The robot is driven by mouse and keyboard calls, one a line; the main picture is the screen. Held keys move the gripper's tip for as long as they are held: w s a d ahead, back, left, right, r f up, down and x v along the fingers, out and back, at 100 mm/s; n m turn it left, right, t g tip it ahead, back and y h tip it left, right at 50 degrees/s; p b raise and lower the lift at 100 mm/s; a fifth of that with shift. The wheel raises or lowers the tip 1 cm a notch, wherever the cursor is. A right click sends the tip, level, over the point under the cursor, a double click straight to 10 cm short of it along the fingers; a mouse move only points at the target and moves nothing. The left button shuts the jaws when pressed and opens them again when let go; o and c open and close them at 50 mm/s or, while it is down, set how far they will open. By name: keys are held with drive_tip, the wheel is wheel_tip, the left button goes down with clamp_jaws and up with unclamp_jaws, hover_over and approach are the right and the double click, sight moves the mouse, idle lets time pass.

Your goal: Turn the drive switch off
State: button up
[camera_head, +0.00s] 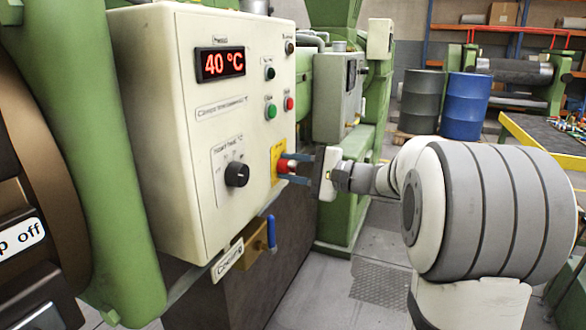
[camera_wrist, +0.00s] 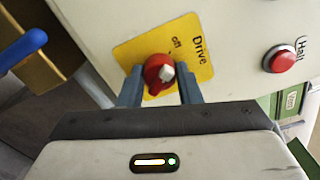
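The drive switch is a red knob with a pale grey pointer, set on a yellow plate marked "Drive" and "off"; the knob shows in the wrist view (camera_wrist: 155,73) and in the head view (camera_head: 284,166). The plate (camera_wrist: 197,63) is fixed to the white control box (camera_head: 160,120). My gripper (camera_wrist: 160,82) has its two blue-grey fingers on either side of the knob, with gaps visible between fingers and knob. In the head view my gripper (camera_head: 282,168) reaches the box from the right. The pointer does not clearly point at the "off" mark.
A red Halt button (camera_wrist: 281,60) is right of the plate in the wrist view. A blue-handled valve (camera_head: 271,232) is below the box. A smaller grey box (camera_head: 337,95) stands behind.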

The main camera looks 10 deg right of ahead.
drive_tip(key=o, duration=0.4)
drive_tip(key=shift+d, duration=0.1)
drive_tip(key=v, duration=0.7)
drive_tip(key=shift+s+d, duration=0.2)
drive_tip(key=shift+s, duration=0.1)
